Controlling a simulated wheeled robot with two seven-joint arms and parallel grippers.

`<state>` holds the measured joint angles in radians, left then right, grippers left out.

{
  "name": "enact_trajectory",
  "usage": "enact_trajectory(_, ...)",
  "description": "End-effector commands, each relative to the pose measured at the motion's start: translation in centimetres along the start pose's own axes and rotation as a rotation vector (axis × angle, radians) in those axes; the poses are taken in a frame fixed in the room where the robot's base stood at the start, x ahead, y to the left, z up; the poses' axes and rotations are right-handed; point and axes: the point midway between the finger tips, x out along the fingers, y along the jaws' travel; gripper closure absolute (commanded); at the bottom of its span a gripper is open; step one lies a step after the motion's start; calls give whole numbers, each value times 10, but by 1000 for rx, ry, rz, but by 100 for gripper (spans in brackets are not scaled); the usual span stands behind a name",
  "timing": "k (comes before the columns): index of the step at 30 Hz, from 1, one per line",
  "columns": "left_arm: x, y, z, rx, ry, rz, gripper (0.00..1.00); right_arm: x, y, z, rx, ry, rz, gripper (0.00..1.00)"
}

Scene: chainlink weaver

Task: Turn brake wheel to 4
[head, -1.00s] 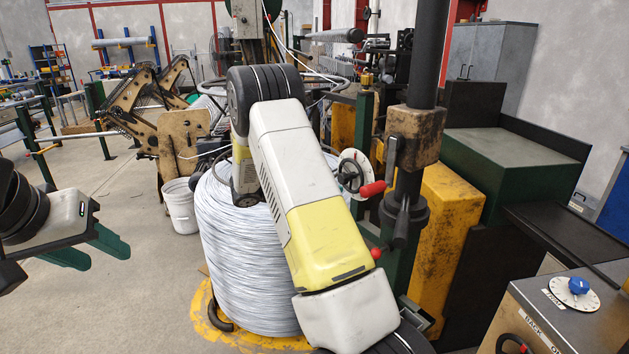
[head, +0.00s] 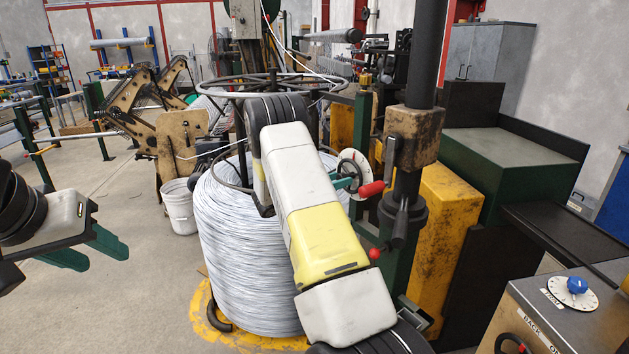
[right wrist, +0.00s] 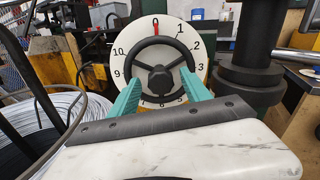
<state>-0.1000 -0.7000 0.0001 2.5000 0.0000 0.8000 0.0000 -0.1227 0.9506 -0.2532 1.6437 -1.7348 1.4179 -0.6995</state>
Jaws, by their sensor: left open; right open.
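The brake wheel (right wrist: 156,67) is a black three-spoked handwheel in front of a white numbered dial (right wrist: 119,68). In the right wrist view a red mark at the top of the wheel points at 0. The 4 is hidden behind my finger. My right gripper (right wrist: 161,80) is open, with one teal finger on each side of the wheel's lower half; I cannot tell whether they touch the rim. In the head view the dial (head: 354,160) shows past my right arm, with a teal finger beside it. My left gripper (head: 106,256) is open and empty over the floor at left.
A large wire coil (head: 245,260) stands left of the wheel, under a round metal frame. A dark column (head: 408,185) with a red-handled lever (head: 371,189) stands close to the wheel's right. A control box with a blue knob (head: 577,285) is at lower right.

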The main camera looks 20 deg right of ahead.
Motion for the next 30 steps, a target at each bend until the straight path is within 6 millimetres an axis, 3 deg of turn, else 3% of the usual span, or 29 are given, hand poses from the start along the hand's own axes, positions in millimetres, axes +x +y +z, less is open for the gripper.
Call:
enact_trajectory(5, 0, 0, 0, 0, 0, 0, 56, 0, 0, 0, 0, 0, 0, 44)
enact_trajectory(14, 0, 0, 0, 0, 0, 0, 56, 0, 0, 0, 1, 0, 1, 100)
enact_trajectory(23, 0, 0, 0, 0, 0, 0, 56, -1, 0, 0, 30, 2, 2, 100)
enact_trajectory(30, 0, 0, 0, 0, 0, 0, 56, -1, 0, 0, 154, 6, 2, 100)
